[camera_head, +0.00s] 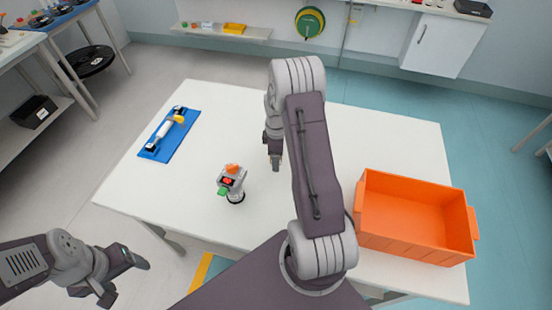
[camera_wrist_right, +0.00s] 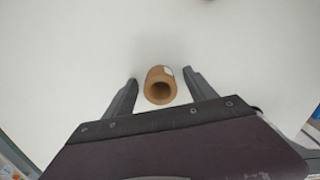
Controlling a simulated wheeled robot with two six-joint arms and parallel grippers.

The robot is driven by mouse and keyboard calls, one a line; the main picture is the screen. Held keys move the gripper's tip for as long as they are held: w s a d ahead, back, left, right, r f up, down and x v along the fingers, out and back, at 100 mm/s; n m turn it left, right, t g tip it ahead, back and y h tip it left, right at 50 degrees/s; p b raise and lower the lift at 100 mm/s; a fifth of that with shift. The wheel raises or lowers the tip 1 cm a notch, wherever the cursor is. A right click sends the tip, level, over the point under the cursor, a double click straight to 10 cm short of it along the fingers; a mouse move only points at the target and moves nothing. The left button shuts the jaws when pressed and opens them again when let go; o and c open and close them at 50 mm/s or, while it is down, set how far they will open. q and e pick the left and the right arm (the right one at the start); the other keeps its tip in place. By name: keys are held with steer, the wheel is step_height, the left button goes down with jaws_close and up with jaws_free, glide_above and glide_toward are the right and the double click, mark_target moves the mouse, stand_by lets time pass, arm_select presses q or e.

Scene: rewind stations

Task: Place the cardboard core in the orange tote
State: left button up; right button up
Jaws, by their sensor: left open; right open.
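The cardboard core (camera_wrist_right: 160,85) is a short brown tube with a pale label, on the white tabletop in the right wrist view. Its hollow end faces the camera. My right gripper (camera_wrist_right: 160,76) is open, with one finger on each side of the core and a small gap at both sides. In the head view, my right gripper (camera_head: 276,158) points down over the table, and my arm hides the core. The orange tote (camera_head: 418,247) stands at the table's right end and looks empty. My left gripper (camera_head: 127,284) is open and empty, off the table's front left edge.
On the white table (camera_head: 225,100), a blue tray (camera_head: 185,135) with a white and yellow tool lies at the back left. A small grey device (camera_head: 232,182) with orange, red and green parts stands left of my right arm. Tabletop between these is clear.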

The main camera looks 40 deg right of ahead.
jaws_close()
steer(key=shift+r, duration=0.1)
steer(key=r, duration=0.4)
steer(key=shift+s+r, duration=0.25)
steer(key=shift+s, duration=0.05)
steer(key=s+a+r, duration=0.1)
steer(key=s+r, duration=0.5)
steer(key=s, duration=0.5)
steer(key=shift+a+r, duration=0.2)
steer(key=shift+a, duration=0.2)
